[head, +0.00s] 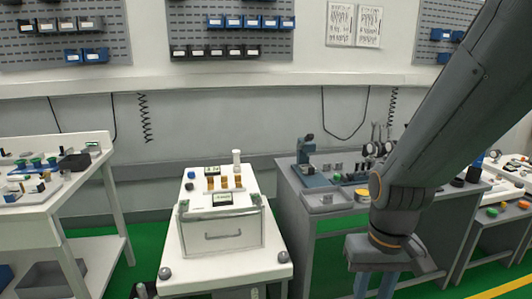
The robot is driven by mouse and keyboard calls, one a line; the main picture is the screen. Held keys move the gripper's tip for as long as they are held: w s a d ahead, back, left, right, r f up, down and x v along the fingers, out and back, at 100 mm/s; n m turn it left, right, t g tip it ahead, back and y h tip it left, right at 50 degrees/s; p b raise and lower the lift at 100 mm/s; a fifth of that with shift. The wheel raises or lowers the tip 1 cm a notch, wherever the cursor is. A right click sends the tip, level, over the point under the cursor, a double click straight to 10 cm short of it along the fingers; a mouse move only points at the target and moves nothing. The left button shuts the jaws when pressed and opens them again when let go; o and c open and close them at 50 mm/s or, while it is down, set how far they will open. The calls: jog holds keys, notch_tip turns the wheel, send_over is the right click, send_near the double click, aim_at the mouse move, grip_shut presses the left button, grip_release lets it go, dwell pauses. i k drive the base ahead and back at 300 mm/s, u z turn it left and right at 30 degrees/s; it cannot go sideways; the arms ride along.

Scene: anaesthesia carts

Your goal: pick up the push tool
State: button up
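I cannot make out for certain which thing is the push tool. A white cart (172,252) at centre carries a drawer box (222,236), several small orange-brown cylinders (224,182) and an upright white piece (236,160). My gripper (375,287) hangs at the lower right, below the wrist of my grey arm, in front of the grey workbench. Its lower end runs to the bottom edge of the picture, so its fingertips and any hold do not show clearly. It is to the right of the white cart and apart from it.
The grey workbench (296,215) at right holds a small press-like device (312,165), a tray (324,198) and small parts. A white table (50,196) stands at left, another bench (510,212) at far right. Green floor (140,250) shows left of the cart.

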aim_at(237, 167)
jog(key=z, duration=0.55)
jog(key=i, duration=1.5)
jog(key=u, duration=1.05)
jog(key=i, duration=0.4)
jog(key=u, duration=0.3)
